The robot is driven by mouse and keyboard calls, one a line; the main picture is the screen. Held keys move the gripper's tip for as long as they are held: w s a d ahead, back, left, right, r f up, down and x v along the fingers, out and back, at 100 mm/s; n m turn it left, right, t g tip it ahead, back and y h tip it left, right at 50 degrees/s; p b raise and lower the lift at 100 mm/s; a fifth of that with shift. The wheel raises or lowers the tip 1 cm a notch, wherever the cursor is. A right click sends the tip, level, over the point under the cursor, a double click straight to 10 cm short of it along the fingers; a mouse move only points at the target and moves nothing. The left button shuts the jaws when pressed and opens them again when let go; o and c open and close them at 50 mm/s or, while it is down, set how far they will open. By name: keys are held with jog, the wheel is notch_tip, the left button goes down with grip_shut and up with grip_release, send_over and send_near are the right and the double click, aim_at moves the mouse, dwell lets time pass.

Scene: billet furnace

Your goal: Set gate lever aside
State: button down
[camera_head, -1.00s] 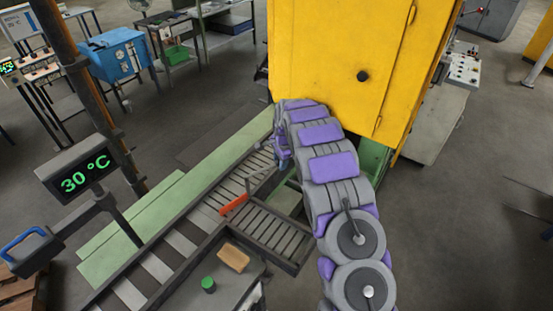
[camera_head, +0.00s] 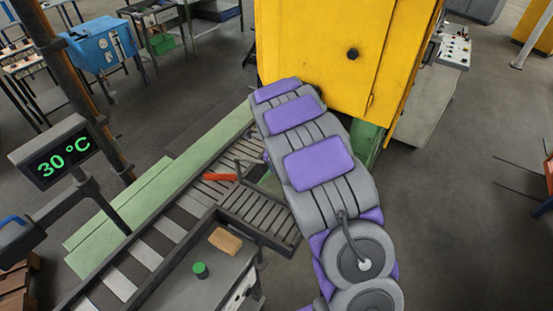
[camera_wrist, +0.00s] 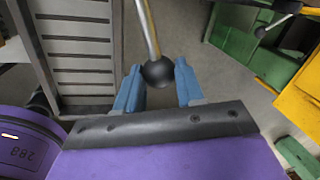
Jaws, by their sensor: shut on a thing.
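In the wrist view, my gripper (camera_wrist: 158,68) has its two blue fingers on either side of a black ball knob at the end of a metal rod. I take this to be the gate lever (camera_wrist: 149,30); its rod runs up out of the frame. The jaws are shut on it, though the contact on the right side is unclear. In the head view, my gripper is hidden behind my grey and purple arm. An orange bar (camera_head: 220,177) lies over the slatted roller track (camera_head: 165,240), with a thin grey rod standing near it.
A yellow cabinet (camera_head: 315,50) stands behind my arm. A grey bench (camera_head: 175,290) with a green button (camera_head: 200,270) and a tan block (camera_head: 225,241) is at front. A display (camera_head: 62,150) reads 30 °C at left. Open floor lies right.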

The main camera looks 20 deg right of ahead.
jog(key=shift+s+a+m, duration=0.25)
jog(key=shift+s+m, duration=0.1)
jog(key=shift+m, duration=0.05)
jog(key=c, duration=0.7)
grip_release()
jog(key=shift+a, duration=0.2)
jog(key=s+r, duration=0.1)
jog(key=r, duration=0.4)
jog(key=a+r, duration=0.1)
jog(key=r, duration=0.5)
jog(key=s+r+b, duration=0.1)
jog(key=r, duration=0.5)
jog(key=shift+s+a, duration=0.35)
jog(key=shift+a, duration=0.05)
jog(key=s+f+n+g+b, duration=0.1)
jog(key=s+f+n+b, duration=0.3)
jog(key=s+n, duration=0.4)
jog(key=s+a+f+n+g+b, duration=0.1)
jog(key=s+f+n+b, duration=0.3)
jog(key=s, duration=1.5)
jog(key=s+a+f+n+g+y+b, duration=0.1)
jog(key=s+f+n+b, duration=0.3)
jog(key=s+n, duration=0.8)
jog(key=shift+s+f+g, duration=0.2)
jog(key=shift+s, duration=0.5)
jog(key=shift+s+f+g, duration=0.15)
jog(key=shift+s+g, duration=0.05)
jog(key=shift+s, duration=0.45)
